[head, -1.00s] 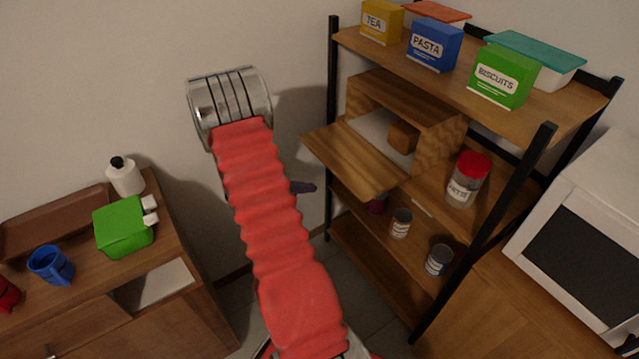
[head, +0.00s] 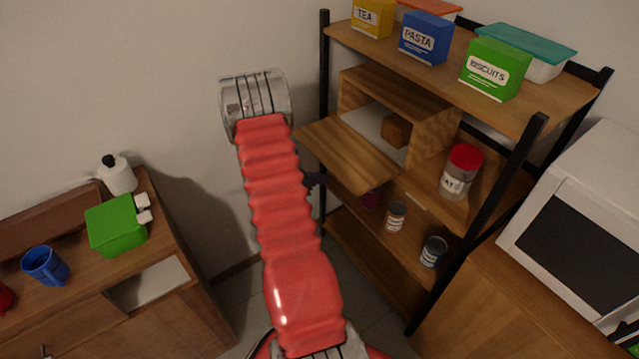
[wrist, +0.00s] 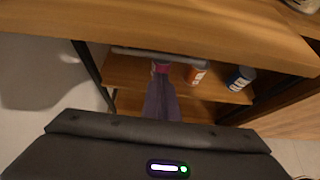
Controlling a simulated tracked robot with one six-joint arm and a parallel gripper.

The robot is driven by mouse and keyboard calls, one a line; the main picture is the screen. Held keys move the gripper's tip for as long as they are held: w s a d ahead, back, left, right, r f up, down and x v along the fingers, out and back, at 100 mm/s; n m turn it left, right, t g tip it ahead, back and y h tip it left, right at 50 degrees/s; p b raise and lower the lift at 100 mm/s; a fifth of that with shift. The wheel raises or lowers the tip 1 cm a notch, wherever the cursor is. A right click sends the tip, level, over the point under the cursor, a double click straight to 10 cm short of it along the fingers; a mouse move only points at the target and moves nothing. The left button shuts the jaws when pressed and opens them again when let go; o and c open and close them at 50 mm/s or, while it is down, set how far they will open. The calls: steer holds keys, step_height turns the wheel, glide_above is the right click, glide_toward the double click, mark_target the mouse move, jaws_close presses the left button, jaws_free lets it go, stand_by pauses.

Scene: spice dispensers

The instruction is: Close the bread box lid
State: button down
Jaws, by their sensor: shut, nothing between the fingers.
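The wooden bread box (head: 430,97) stands on the shelf below the top one, with its front open. Its lid (head: 347,152) is folded down and sticks out flat past the shelf's front edge. A brown block-like item (head: 396,130) sits inside. In the wrist view the lid (wrist: 200,30) spans the top of the picture. My gripper (wrist: 160,100) is shut and empty, pointing in beneath the lid's level.
A jar with a red lid (head: 461,172) stands right of the bread box. Cans (head: 396,216) stand on the lower shelf. A black shelf post (head: 323,100) rises left of the box. A microwave (head: 580,230) is at the right.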

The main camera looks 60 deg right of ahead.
steer(key=shift+s+d+r, duration=0.1)
steer(key=shift+d+r, duration=0.1)
steer(key=shift+r, duration=0.8)
steer(key=shift+r, duration=0.15)
steer(key=shift+r, duration=0.3)
